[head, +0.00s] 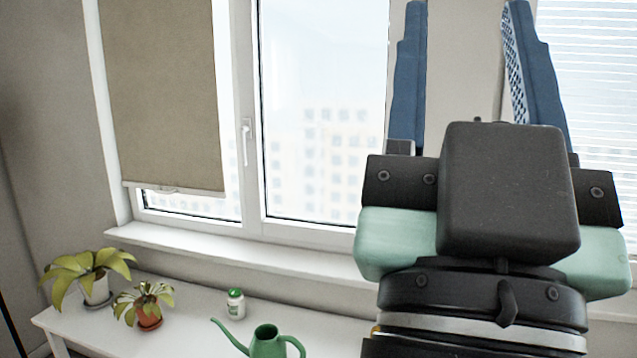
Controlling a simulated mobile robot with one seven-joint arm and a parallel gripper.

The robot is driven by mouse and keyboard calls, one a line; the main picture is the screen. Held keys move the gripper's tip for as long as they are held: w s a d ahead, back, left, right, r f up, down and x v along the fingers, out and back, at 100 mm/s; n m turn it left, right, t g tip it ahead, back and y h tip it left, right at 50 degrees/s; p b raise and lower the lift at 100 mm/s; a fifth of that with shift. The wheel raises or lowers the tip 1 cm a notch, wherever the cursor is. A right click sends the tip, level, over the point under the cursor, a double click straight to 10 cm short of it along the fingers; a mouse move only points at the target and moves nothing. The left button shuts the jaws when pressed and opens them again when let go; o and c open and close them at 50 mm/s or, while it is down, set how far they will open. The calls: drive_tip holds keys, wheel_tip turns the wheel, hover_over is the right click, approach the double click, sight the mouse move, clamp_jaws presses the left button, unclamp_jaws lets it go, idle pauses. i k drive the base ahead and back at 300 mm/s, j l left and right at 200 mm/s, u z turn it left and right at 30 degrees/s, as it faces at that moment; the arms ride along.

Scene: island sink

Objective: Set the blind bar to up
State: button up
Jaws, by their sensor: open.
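The blind bar (148,187) is the pale strip along the bottom edge of a brown roller blind (165,90) at the left window. The blind hangs down over most of the left pane, and the bar sits a little above the sill, with a small handle near its middle. My gripper (462,8) is at the right, in front of the window's right side, with its two blue fingers pointing up and spread wide. It is open and empty, well to the right of the bar.
A white bench (195,310) below the sill (230,248) holds two potted plants (90,275) (148,305), a small white bottle (235,304) and a green watering can (266,342). A window handle (246,143) projects between the panes. Slatted blinds (600,80) hang at far right.

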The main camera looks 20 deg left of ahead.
sight(158, 189)
drive_tip(key=i+j+u, duration=0.2)
drive_tip(key=i+j, duration=0.4)
drive_tip(key=j, duration=0.5)
drive_tip(key=i+j+u, duration=0.2)
drive_tip(key=i+j, duration=0.5)
drive_tip(key=j, duration=0.25)
drive_tip(key=i+j+u, duration=0.2)
drive_tip(key=i+j, duration=0.55)
drive_tip(key=j, duration=0.15)
